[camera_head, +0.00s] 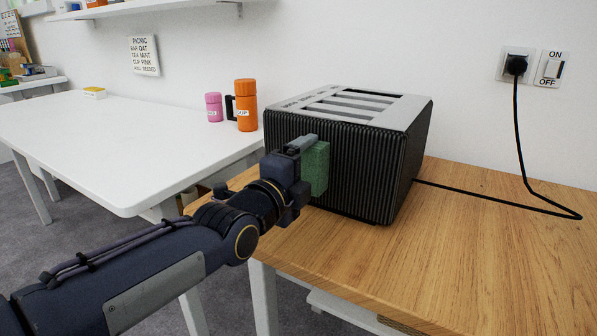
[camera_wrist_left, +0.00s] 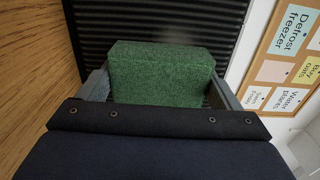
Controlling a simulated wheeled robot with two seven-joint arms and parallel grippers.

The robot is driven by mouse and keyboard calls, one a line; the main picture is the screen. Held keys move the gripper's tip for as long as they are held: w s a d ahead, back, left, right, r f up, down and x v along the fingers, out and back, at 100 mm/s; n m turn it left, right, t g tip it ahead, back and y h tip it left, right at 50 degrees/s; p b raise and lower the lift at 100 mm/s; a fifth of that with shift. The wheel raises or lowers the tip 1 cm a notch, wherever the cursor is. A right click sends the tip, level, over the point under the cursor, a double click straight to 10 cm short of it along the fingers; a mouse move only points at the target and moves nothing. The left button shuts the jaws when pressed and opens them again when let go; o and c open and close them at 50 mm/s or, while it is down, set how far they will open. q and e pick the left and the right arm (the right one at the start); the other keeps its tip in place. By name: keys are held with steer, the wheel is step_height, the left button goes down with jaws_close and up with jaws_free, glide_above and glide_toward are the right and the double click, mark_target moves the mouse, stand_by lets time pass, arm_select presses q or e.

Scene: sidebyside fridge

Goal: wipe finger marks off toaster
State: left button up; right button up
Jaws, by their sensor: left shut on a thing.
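The toaster (camera_head: 375,165) is black with ribbed sides and a silver slotted top. It stands on the wooden table. My left gripper (camera_head: 308,165) is at the toaster's left front side. It is shut on a green sponge (camera_head: 317,170), which is at the ribbed face, seemingly against it. In the left wrist view the sponge (camera_wrist_left: 160,75) sits between the two fingers, with the toaster's dark ribs (camera_wrist_left: 155,22) behind it. I cannot make out finger marks on the visible faces. The toaster's face behind the sponge is hidden. My right gripper is not in view.
The wooden table (camera_head: 490,240) is clear to the right, apart from a black cord (camera_head: 500,203) running to a wall socket (camera_head: 516,66). A white table (camera_head: 120,140) at left holds an orange flask (camera_head: 246,105), a pink cup (camera_head: 214,108) and a yellow-and-white block (camera_head: 95,92).

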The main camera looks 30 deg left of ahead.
mark_target(334, 167)
arm_select(q)
steer(key=shift+d+b, duration=0.6)
steer(key=shift+d, duration=1.4)
steer(key=shift+s+d+b, duration=0.15)
steer(key=shift+d+b, duration=0.3)
steer(key=shift+d, duration=0.35)
steer(key=shift+s+d+b, duration=0.1)
steer(key=shift+d+b, duration=0.3)
steer(key=shift+d, duration=0.75)
steer(key=shift+f+b, duration=0.1)
steer(key=shift+b, duration=0.2)
steer(key=shift+a, duration=0.25)
steer(key=shift+w+a, duration=0.2)
steer(key=shift+a, duration=1.55)
steer(key=shift+w+a+p, duration=0.15)
steer(key=shift+a, duration=0.9)
steer(key=shift+w+a+p, duration=0.1)
steer(key=shift+a+p, duration=0.05)
steer(key=shift+a, duration=0.85)
steer(key=shift+w+a+r+p, duration=0.15)
steer(key=shift+a+p, duration=0.2)
steer(key=shift+a, duration=0.3)
steer(key=shift+s+a+r+p, duration=0.15)
steer(key=shift+a+p, duration=0.2)
steer(key=shift+a, duration=0.25)
steer(key=shift+w+a+f, duration=0.1)
steer(key=shift+a+f, duration=0.1)
steer(key=shift+a, duration=0.5)
